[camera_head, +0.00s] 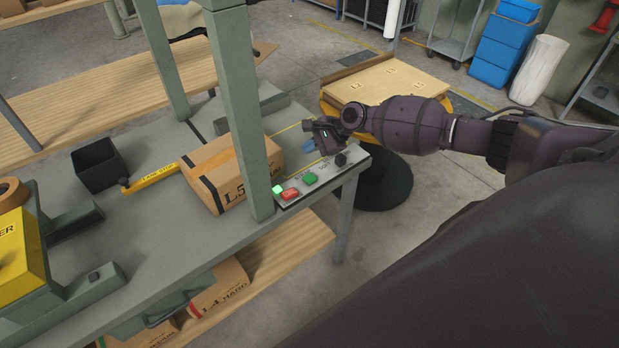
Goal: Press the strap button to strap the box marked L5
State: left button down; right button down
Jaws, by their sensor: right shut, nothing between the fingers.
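The cardboard box marked L5 (229,192) lies on the grey-green strapping table, partly hidden by a post. A dark band shows around its left end. The control panel (325,173) on the table's front edge carries a lit green button (278,189), a red button (290,195), another green button (310,179) and a black knob (341,159). Labels on the panel are too small to read surely. My right gripper (309,146) is shut and empty, above the table behind the panel, right of the box and apart from it. My left gripper is out of view.
Two grey-green posts (240,110) rise around the box. A yellow bar (152,178), a black bin (98,164) and a yellow machine (22,262) are on the left. An L4 box (220,288) lies on the lower shelf. A pallet turntable (385,85) stands beyond my right arm.

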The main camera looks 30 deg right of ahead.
aim_at(310, 179)
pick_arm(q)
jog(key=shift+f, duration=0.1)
pick_arm(e)
jog(key=shift+f, duration=0.15)
